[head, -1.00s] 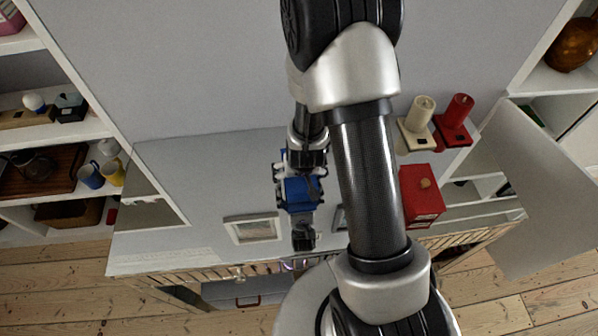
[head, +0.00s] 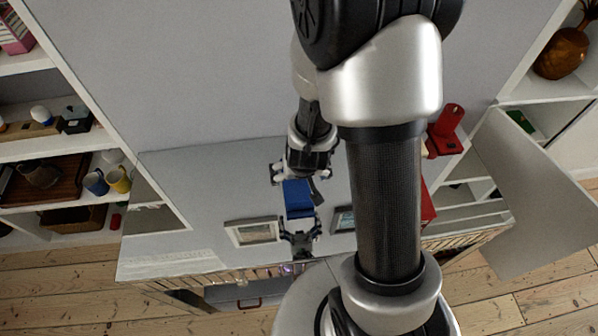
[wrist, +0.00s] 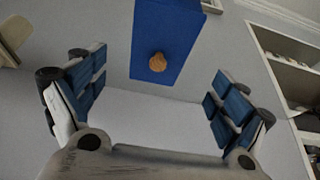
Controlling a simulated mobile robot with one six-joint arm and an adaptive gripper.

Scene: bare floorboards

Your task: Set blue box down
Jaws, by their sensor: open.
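The blue box (head: 298,198) rests on the grey sideboard top (head: 190,195), near its middle. In the wrist view the box (wrist: 178,28) shows a blue face with a round wooden knob. My gripper (wrist: 153,78) is open, with blue-padded fingers spread wide to the left and right. The box lies beyond the fingertips, apart from both fingers, and nothing is between the pads. In the head view my arm hides part of the sideboard.
Picture frames (head: 253,231) flank the box on the sideboard. A red box (head: 428,205) and a red candle holder (head: 446,135) are partly behind my arm at right. Shelves with mugs (head: 96,182) stand at left. Bare sideboard lies to the left of the box.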

